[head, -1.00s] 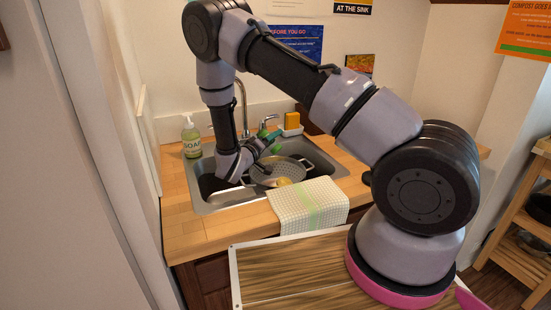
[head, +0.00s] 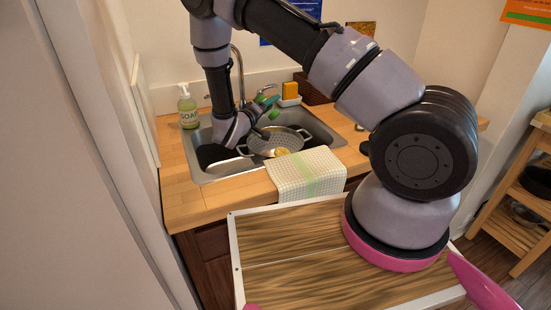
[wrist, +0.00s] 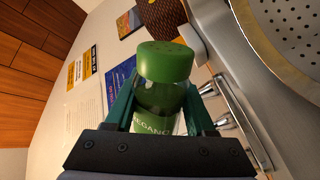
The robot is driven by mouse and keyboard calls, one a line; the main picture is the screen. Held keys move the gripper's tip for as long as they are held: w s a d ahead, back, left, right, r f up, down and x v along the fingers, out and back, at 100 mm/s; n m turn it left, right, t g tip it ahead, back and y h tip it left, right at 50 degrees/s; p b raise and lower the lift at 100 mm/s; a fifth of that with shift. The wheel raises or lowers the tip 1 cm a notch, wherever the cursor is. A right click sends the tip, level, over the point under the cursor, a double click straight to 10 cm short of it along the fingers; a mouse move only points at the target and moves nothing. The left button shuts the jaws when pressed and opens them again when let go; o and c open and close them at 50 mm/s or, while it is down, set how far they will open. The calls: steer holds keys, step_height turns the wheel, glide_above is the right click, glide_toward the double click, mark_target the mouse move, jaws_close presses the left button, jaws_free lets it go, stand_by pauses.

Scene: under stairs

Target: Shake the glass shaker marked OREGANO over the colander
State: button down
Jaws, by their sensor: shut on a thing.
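My gripper (head: 264,106) is over the back of the sink, behind and above the grey colander (head: 299,149). In the wrist view my gripper (wrist: 162,112) has its teal fingers shut on the glass shaker (wrist: 163,97). The shaker has a green perforated cap, and its white lettering shows only in part, reading about "EGANO". The cap points away from my wrist, and the shaker looks tilted well over. The colander's perforated metal (wrist: 290,30) shows at the upper right of the wrist view, apart from the shaker. A yellowish thing (head: 281,152) is at the colander.
The sink (head: 330,139) is set in a wooden counter (head: 182,190). A soap bottle (head: 187,108) stands at the left, the tap (head: 240,75) behind.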

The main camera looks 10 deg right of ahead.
steer(key=shift+r, duration=0.65)
steer(key=shift+f, duration=0.1)
step_height(320, 180, down, 3)
steer(key=shift+r, duration=0.1)
stand_by(0.3)
